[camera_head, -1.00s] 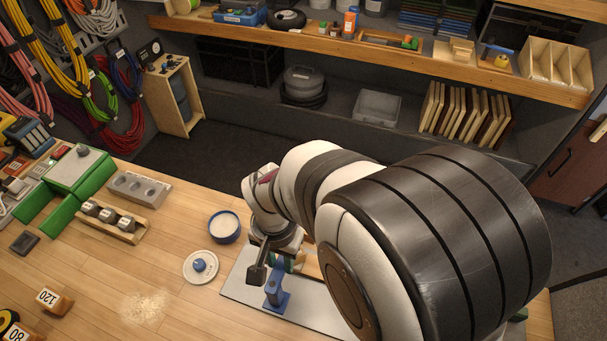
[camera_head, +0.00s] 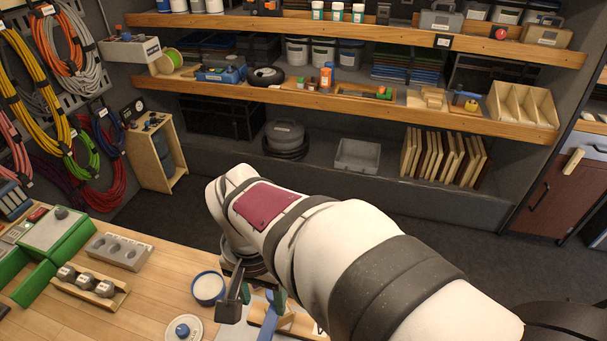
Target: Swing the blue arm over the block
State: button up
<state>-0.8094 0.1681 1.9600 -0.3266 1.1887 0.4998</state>
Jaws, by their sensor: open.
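My gripper (camera_head: 256,298) is open, its fingers pointing down over the front of the workbench. A blue part (camera_head: 268,326), which looks like the blue arm or its post, shows just below and between the fingers, at the bottom edge of the picture. I cannot tell whether the fingers touch it. My arm and the picture's lower edge hide much of both, so how the blue arm is turned cannot be seen.
A blue-rimmed bowl (camera_head: 208,288) and a white lid with a blue knob (camera_head: 183,330) stand close left of my gripper. A wooden holder with weights (camera_head: 88,287), a grey block with holes (camera_head: 119,251) and a green box (camera_head: 56,233) are further left. Shelves stand behind.

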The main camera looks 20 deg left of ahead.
notch_tip(320, 180, up, 6)
jog(key=shift+f, duration=0.1)
jog(key=s+d+m, duration=0.3)
jog(key=d, duration=1.1)
jog(key=s+d+f+m+y, duration=0.1)
jog(key=s+d+f+m, duration=0.1)
jog(key=s+d+f, duration=0.2)
jog(key=s+d, duration=0.2)
jog(key=s, duration=0.1)
jog(key=shift+d+f+y, duration=0.15)
jog(key=shift+d+y, duration=0.2)
jog(key=shift+y, duration=0.05)
